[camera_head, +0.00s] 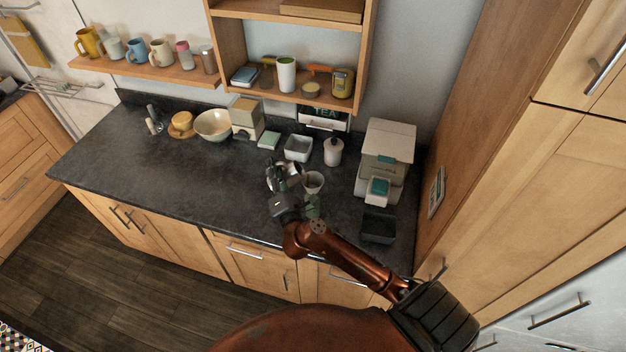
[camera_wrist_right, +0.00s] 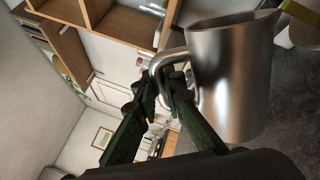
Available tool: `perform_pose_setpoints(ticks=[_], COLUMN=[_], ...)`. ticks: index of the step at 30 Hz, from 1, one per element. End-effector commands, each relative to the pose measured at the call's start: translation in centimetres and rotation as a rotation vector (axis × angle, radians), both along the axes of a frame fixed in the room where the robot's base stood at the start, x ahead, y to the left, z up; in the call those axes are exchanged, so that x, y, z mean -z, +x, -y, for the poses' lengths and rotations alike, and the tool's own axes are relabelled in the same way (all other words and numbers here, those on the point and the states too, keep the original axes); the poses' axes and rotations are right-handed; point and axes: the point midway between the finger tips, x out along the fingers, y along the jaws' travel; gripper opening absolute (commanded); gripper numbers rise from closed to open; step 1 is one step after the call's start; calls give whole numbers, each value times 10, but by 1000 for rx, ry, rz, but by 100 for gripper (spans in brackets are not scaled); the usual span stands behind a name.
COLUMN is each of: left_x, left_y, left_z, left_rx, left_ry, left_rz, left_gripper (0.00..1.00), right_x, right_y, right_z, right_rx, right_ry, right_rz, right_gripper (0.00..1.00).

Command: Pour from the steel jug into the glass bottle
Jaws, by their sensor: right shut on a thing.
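The steel jug (camera_wrist_right: 228,80) fills the right of the wrist view. Its handle is between the fingers of my right gripper (camera_wrist_right: 165,88), which is shut on it. In the head view the jug (camera_head: 294,170) is small and partly hidden behind my right gripper (camera_head: 279,180), above the counter. I cannot tell its exact tilt or what is inside. The green glass bottle (camera_head: 313,207) stands on the counter just right of the gripper, with a pale funnel-like cup (camera_head: 313,181) at its top. The jug is close to this cup, to its upper left. My left gripper is not in view.
A white lidded jar (camera_head: 333,152), a square white dish (camera_head: 298,149) and a coffee machine (camera_head: 387,158) stand behind and to the right. A dark tray (camera_head: 378,229) is at the right front. The left front of the dark counter (camera_head: 160,175) is clear.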

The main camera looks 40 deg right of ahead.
Motion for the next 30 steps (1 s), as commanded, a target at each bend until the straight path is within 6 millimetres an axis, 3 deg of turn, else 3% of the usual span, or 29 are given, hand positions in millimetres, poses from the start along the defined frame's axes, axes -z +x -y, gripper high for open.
perform_pose_setpoints(ticks=[5, 9, 12, 22, 30], left_x=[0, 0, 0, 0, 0], left_y=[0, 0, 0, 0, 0], left_z=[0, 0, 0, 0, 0], left_rx=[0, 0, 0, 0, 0], left_ry=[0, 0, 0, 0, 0], left_rz=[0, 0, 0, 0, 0], left_gripper=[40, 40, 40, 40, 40], right_x=[-2, 22, 23, 36, 57], right_y=[0, 5, 7, 10, 19], right_z=[0, -11, -17, -25, -45], right_rx=[0, -2, -1, -1, 0], right_ry=[2, -221, -327, -393, -599], right_rz=[4, -88, -127, -157, -237], right_gripper=[0, 0, 0, 0, 0])
